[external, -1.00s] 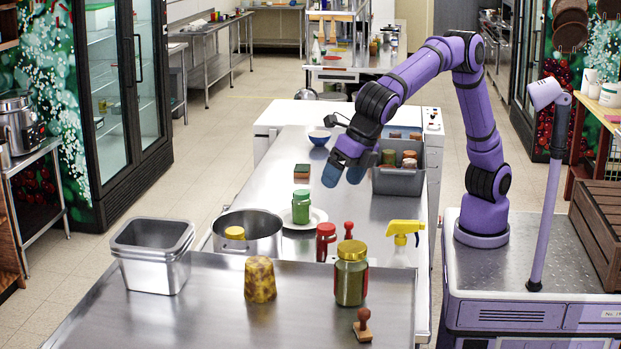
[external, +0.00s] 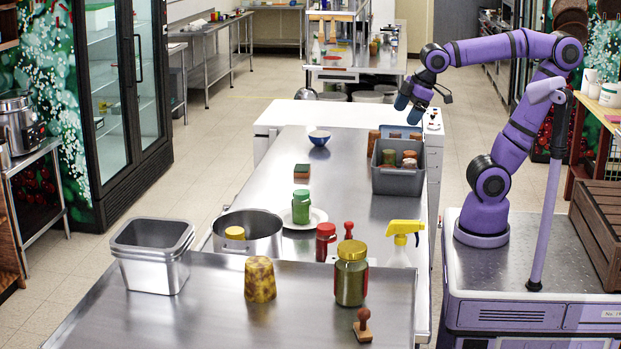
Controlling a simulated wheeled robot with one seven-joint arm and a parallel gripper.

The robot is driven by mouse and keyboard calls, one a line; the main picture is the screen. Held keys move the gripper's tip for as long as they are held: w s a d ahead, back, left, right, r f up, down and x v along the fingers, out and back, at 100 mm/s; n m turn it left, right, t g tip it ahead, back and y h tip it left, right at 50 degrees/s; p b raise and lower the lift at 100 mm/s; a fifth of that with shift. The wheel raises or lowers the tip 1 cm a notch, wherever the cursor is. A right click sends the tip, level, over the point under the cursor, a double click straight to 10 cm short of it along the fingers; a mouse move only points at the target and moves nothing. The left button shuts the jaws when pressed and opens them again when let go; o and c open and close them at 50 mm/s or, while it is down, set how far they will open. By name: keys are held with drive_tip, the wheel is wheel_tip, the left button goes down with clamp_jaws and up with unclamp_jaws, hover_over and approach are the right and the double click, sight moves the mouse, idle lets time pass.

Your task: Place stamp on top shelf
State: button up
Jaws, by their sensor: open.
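The wooden stamp (external: 362,325), reddish brown with a round knob handle, stands upright at the near right of the raised steel shelf (external: 215,318) in the foreground. It is apart from the green jar with a yellow lid (external: 350,278) behind it. My gripper (external: 409,107) is open and appears empty. It is high at the back right, around the far end of the counter and above the grey bin (external: 400,182), far from the stamp.
Steel pans (external: 152,255) and a mottled yellow-brown piece (external: 260,280) stand on the raised shelf. Behind, the counter holds a pot (external: 262,232), a green jar (external: 301,206) on a plate, a red-lidded jar (external: 326,241), a small red-handled item (external: 348,230), a spray bottle (external: 402,240) and a blue bowl (external: 319,138).

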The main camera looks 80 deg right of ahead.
drive_tip(key=s+d+f+m, duration=0.4)
drive_tip(key=s+m, duration=0.1)
drive_tip(key=s, duration=0.2)
drive_tip(key=shift+d+f, duration=0.15)
drive_tip(key=shift+f, duration=0.1)
idle(0.7)
